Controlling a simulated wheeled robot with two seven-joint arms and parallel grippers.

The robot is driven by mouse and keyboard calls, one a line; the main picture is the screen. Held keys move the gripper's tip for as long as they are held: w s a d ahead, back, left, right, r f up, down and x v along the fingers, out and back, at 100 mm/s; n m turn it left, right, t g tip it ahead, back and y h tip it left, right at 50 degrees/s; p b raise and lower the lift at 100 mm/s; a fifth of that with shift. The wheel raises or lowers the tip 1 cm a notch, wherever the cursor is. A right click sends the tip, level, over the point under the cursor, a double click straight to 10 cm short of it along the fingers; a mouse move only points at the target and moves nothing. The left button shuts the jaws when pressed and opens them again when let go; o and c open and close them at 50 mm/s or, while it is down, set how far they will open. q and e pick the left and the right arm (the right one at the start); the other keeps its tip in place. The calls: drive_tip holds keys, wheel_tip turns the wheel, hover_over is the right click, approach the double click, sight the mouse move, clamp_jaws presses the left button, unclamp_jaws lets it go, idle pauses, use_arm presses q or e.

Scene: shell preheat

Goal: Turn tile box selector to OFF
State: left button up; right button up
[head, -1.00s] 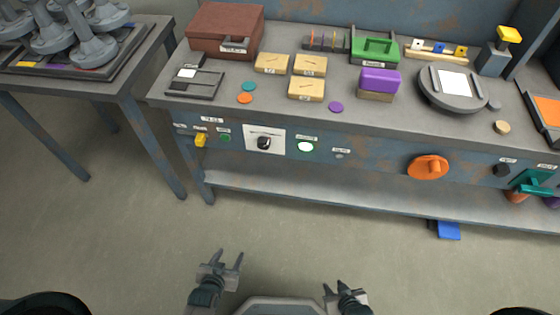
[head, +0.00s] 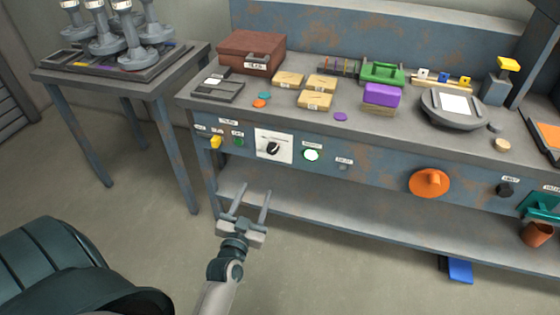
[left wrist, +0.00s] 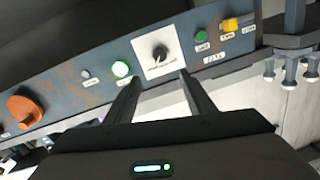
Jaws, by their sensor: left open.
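A black rotary knob, the selector (head: 273,149), sits on a white plate (head: 288,143) on the front panel of the workbench. The left wrist view shows the knob (left wrist: 160,53) near the top centre, on its white plate. The markings around it are too small to read, and I cannot tell which one it points to. My left gripper (head: 256,188) is open and empty, below and in front of the panel, apart from the knob. In the left wrist view its fingertips (left wrist: 160,75) point toward the plate from below. My right gripper is not in view.
Beside the plate are a yellow switch (head: 215,142), a green button (head: 239,142) and a lit white-green button (head: 311,155). A large orange knob (head: 429,182) is farther right. Wooden blocks and a brown box (head: 250,53) stand on the bench top. A side table (head: 186,57) stands left.

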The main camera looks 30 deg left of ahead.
sight(272, 151)
use_arm(q)
drive_tip(key=shift+w+a, duration=0.1)
drive_tip(key=shift+w, duration=0.1)
drive_tip(key=x, duration=1.5)
drive_tip(key=shift+w+a+f, duration=0.1)
drive_tip(key=shift+w+a, duration=0.15)
drive_tip(key=shift+w, duration=0.1)
drive_tip(key=shift+w+a, duration=0.15)
drive_tip(key=shift+w, duration=0.4)
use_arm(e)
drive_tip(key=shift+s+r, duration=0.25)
